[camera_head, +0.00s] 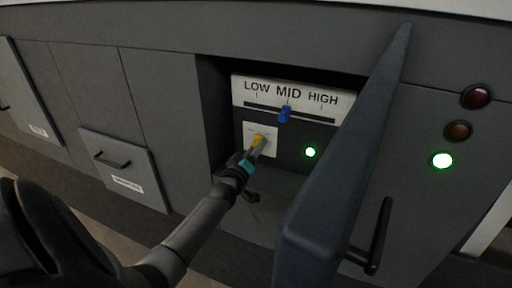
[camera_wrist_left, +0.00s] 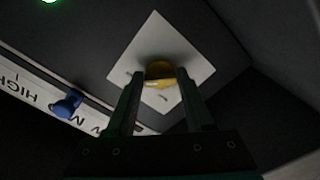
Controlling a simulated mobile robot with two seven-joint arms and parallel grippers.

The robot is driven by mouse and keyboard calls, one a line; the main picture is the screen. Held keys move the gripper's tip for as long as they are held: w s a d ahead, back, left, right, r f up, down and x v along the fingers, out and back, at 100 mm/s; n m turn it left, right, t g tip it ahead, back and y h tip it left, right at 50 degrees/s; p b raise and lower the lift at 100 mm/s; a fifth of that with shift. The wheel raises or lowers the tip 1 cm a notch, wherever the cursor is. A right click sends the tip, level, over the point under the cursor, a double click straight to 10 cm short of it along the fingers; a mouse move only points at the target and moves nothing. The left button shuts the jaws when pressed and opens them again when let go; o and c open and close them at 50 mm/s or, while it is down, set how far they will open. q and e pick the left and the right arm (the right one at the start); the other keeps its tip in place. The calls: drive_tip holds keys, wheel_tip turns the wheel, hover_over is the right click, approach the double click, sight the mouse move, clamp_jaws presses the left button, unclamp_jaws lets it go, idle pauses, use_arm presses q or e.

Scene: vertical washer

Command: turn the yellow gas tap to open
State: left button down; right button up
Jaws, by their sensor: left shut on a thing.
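The yellow gas tap (camera_head: 258,140) sits on a white square plate (camera_head: 250,128) inside an open recess in the dark machine. My left gripper (camera_head: 256,148) reaches into the recess from the lower left and is shut on the tap. In the left wrist view the tap (camera_wrist_left: 160,72) is a rounded yellow knob between the tips of the two fingers (camera_wrist_left: 160,84). The white plate (camera_wrist_left: 185,53) appears there as a tilted square behind it. The tap's handle is partly hidden by the fingers. My right gripper is not in view.
A blue slider (camera_head: 285,114) stands near MID on the LOW-MID-HIGH scale above the tap. A green light (camera_head: 310,152) glows to the right of the tap. An open dark door (camera_head: 345,150) juts out at the recess's right. A larger green light (camera_head: 441,160) is farther right.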

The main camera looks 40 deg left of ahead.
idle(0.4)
use_arm(q)
drive_tip(key=shift+c, duration=1.4)
unclamp_jaws()
drive_tip(key=shift+s+d, duration=0.2)
drive_tip(key=shift+s, duration=0.3)
drive_tip(key=v, duration=1.4)
drive_tip(key=shift+p, duration=0.45)
drive_tip(key=shift+s, duration=0.2)
